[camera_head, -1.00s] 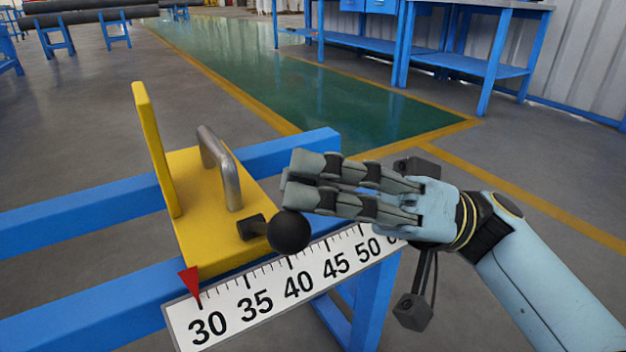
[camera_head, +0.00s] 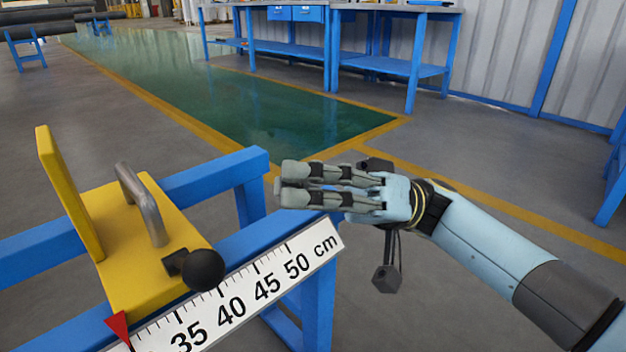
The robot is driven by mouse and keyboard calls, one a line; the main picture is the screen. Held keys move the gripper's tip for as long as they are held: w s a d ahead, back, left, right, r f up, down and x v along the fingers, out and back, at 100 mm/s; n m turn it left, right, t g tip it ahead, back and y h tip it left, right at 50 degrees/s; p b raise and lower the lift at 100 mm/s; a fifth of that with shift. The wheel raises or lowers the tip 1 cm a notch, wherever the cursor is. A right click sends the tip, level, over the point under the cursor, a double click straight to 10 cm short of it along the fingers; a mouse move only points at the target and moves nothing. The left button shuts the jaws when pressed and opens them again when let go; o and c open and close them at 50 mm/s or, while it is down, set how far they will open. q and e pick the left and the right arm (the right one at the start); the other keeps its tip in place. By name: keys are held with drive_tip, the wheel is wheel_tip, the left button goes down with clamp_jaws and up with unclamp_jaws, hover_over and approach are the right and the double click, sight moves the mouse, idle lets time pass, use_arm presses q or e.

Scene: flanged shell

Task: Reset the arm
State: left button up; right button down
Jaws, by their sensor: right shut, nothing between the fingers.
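My right gripper (camera_head: 280,186) shows at the middle of the head view, its arm coming in from the right. Its fingers are shut together and empty, pointing left. It hangs over the right end of the blue frame, to the right of the yellow slide (camera_head: 138,248) and apart from it. The yellow slide has an upright plate, a grey metal handle (camera_head: 140,205) and a black ball knob (camera_head: 203,270). My left gripper is not in view.
The slide sits on blue rails (camera_head: 215,178) with a white centimetre scale (camera_head: 265,285) along the front. A red pointer (camera_head: 117,327) marks it at the lower left. Blue workbenches (camera_head: 385,65) stand at the back. Open floor lies right of the frame.

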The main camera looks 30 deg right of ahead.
drive_tip(key=shift+d+f, duration=0.3)
drive_tip(key=shift+d, duration=0.35)
